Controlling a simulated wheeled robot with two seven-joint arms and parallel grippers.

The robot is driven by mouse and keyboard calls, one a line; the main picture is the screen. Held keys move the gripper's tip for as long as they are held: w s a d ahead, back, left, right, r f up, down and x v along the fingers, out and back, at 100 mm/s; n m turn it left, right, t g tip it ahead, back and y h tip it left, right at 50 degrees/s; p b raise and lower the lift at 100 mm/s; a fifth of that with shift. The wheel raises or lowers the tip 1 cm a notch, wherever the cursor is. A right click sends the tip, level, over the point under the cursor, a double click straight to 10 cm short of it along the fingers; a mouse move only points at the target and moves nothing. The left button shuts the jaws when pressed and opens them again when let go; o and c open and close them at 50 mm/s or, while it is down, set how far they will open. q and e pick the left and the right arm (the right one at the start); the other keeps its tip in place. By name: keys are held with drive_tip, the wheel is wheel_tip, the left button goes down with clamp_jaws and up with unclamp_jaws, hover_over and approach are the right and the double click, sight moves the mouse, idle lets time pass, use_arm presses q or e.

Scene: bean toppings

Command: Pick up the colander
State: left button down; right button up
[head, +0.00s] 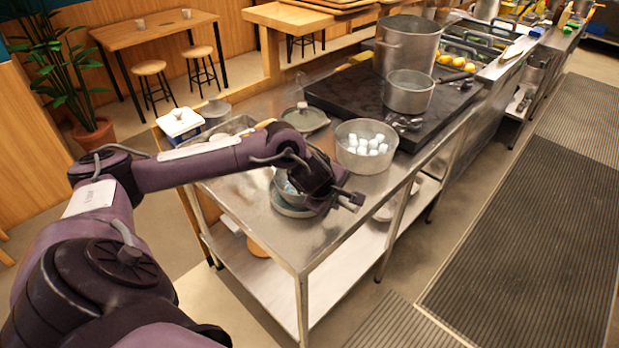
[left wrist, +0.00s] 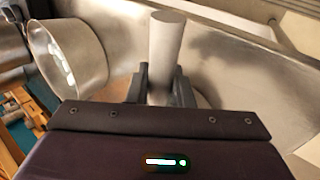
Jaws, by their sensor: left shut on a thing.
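The colander (head: 286,188) appears as a small round metal vessel near the front of the steel table, mostly hidden behind my left gripper. My left gripper (head: 350,198) is low over the table at the colander's right side. In the left wrist view, its fingers (left wrist: 160,85) are shut on a pale, round handle (left wrist: 166,42) that stands up between them. I take this to be the colander's handle; the join is hidden. I cannot tell whether the colander touches the table. My right gripper is not in view.
A metal pan (head: 365,164) with several white cubes stands just behind and right of my gripper; it also shows in the left wrist view (left wrist: 88,50). A saucepan (head: 408,98) and tall pot (head: 405,52) stand on the black stovetop (head: 340,97). A lid (head: 305,121) lies behind my arm.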

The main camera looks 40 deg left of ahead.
use_arm(q)
drive_tip(key=shift+r, duration=0.1)
wheel_tip(320, 180, up, 20)
drive_tip(key=p, duration=0.4)
drive_tip(key=shift+f, duration=0.25)
idle(0.3)
drive_tip(key=shift+f+b, duration=6.05)
drive_tip(key=shift+f, duration=0.75)
